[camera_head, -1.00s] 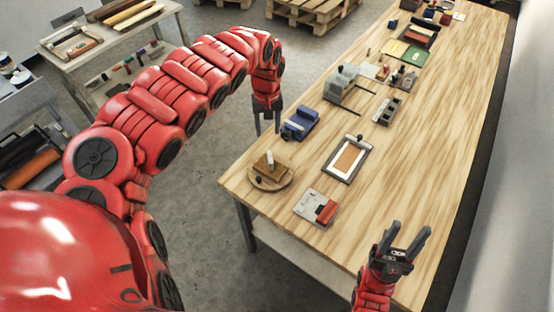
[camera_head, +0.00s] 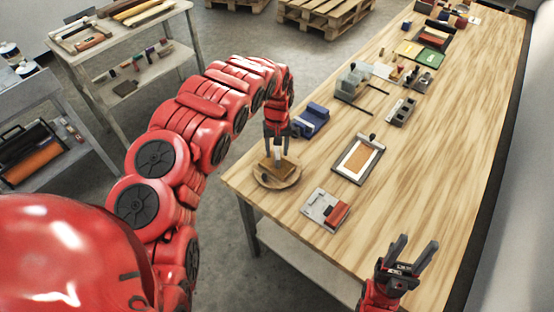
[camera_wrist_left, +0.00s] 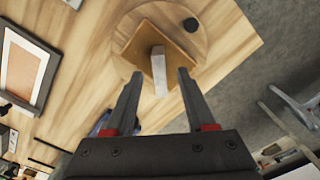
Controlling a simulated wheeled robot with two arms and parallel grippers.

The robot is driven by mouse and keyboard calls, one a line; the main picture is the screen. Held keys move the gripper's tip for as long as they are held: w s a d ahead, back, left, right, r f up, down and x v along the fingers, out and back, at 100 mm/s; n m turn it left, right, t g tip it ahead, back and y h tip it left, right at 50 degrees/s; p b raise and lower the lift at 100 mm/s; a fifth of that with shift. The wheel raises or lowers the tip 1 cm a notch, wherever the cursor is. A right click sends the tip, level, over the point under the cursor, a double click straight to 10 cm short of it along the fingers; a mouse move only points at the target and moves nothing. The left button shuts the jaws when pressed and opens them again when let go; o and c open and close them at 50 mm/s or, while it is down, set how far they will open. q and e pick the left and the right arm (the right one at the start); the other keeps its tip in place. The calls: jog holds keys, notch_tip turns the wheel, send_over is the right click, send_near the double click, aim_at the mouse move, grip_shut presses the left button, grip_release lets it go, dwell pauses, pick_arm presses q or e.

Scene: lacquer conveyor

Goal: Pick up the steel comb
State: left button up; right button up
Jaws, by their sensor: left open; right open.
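In the left wrist view the comb (camera_wrist_left: 159,72) shows between the two fingertips of my left gripper (camera_wrist_left: 160,78), with a gap on each side. My left gripper (camera_head: 277,151) is open, points down above the board and partly hides the comb in the head view. My right gripper (camera_head: 417,243) is open and empty over the table's near right part.
A black knob (camera_wrist_left: 191,25) sits on the round board. A blue box (camera_head: 311,120) stands just behind my left gripper. A framed panel (camera_head: 358,158) and a grey and red pad (camera_head: 326,209) lie to the right. The near right tabletop is clear.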

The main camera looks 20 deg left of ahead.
pick_arm(q)
jog(key=shift+w+f+p, duration=0.1)
jog(key=shift+f+p, duration=0.25)
jog(key=shift+f, duration=0.85)
grip_shut()
